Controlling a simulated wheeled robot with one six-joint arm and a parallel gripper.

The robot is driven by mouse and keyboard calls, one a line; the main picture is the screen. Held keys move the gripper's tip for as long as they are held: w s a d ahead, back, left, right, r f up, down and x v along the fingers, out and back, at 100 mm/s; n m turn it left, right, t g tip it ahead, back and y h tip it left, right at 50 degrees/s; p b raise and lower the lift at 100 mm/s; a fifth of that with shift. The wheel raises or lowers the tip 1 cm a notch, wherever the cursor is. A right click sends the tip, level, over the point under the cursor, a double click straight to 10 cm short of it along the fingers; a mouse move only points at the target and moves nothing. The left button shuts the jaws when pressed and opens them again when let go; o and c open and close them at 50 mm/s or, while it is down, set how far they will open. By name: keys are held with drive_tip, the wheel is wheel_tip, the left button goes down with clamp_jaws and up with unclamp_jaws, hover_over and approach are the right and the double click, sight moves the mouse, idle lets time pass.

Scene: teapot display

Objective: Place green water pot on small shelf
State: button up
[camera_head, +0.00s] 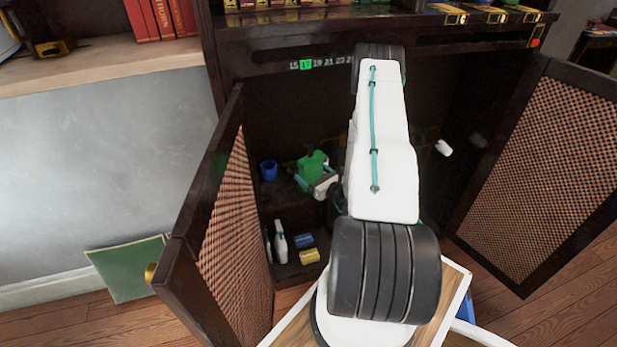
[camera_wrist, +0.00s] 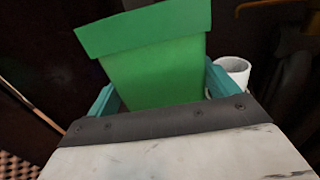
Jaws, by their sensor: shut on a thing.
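The green water pot (camera_head: 312,165) is inside the open dark cabinet in the head view, at the end of my arm. In the wrist view the green water pot (camera_wrist: 155,65) fills the upper middle, slightly tilted in the picture. My gripper (camera_head: 317,184) is shut on it, with a teal finger on each side; the gripper also shows in the wrist view (camera_wrist: 160,95). The small shelf (camera_head: 283,190) is the dark board inside the cabinet, below and around the pot. I cannot tell whether the pot touches it.
A blue cup (camera_head: 268,170) stands left of the pot. A white bottle (camera_head: 280,242), a blue can (camera_head: 304,241) and a yellow can (camera_head: 309,256) are on the lower level. The left door (camera_head: 225,215) and right door (camera_head: 545,165) stand open. A white cup (camera_wrist: 233,70) is right of the pot.

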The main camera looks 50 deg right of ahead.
sight(309, 177)
drive_tip(key=shift+w+d+f, duration=0.2)
drive_tip(key=shift+w+f, duration=0.2)
drive_tip(key=shift+f, duration=0.25)
drive_tip(key=shift+w+d+f, duration=0.25)
drive_tip(key=shift+w+f, duration=0.2)
drive_tip(key=shift+f, duration=0.15)
drive_tip(key=shift+w+d+f, duration=0.2)
drive_tip(key=shift+w+f, duration=0.2)
drive_tip(key=shift+f, duration=0.25)
drive_tip(key=o, duration=0.7)
drive_tip(key=shift+f, duration=0.15)
drive_tip(key=shift+r, duration=0.2)
drive_tip(key=s+a, duration=0.2)
drive_tip(key=s, duration=1)
